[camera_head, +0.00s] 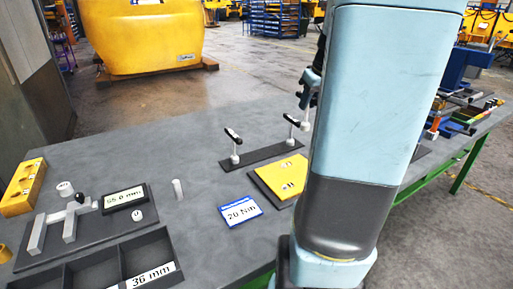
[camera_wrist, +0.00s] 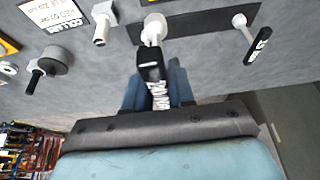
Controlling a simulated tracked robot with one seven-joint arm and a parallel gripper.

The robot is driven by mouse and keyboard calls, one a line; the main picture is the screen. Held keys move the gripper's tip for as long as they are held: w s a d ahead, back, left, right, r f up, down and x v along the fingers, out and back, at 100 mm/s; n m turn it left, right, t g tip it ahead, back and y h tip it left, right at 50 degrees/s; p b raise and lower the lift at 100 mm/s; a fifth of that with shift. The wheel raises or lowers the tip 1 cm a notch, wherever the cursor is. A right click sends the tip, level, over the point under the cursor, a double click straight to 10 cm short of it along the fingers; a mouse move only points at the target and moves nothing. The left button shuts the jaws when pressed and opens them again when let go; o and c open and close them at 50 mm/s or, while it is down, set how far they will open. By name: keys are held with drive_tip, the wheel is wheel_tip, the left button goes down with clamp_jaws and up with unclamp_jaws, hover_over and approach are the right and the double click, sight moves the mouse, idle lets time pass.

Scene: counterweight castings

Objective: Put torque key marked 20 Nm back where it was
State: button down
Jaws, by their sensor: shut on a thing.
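In the wrist view my gripper (camera_wrist: 154,74) is shut on a key with a black handle (camera_wrist: 149,64) and white lettering that I cannot read. Its handle lies between the blue fingers. The key's pale round end is at a dark strip (camera_wrist: 200,22); I cannot tell whether it is seated there. A second black-handled key (camera_wrist: 258,45) stands at the strip's right end. In the head view a blue-edged card reading 20 Nm (camera_head: 240,211) lies on the table, in front of a dark rack (camera_head: 262,156) with two black-handled keys (camera_head: 234,137).
The grey table (camera_head: 175,145) also carries a yellow plate (camera_head: 282,180), a dark compartment tray (camera_head: 97,270) labelled 36 mm, a display (camera_head: 124,198) and a yellow block (camera_head: 24,187). In the wrist view a white post (camera_wrist: 103,25) and a knob (camera_wrist: 50,63) stand to the left.

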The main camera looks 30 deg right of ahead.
drive_tip(key=shift+w+f, duration=0.1)
drive_tip(key=shift+w, duration=0.4)
drive_tip(key=w+a+f, duration=0.8)
drive_tip(key=w+f, duration=0.2)
drive_tip(key=f, duration=0.2)
drive_tip(key=shift+w+f, duration=0.35)
drive_tip(key=shift+a+f, duration=0.1)
drive_tip(key=c, duration=1)
unclamp_jaws()
drive_tip(key=shift+o, duration=0.2)
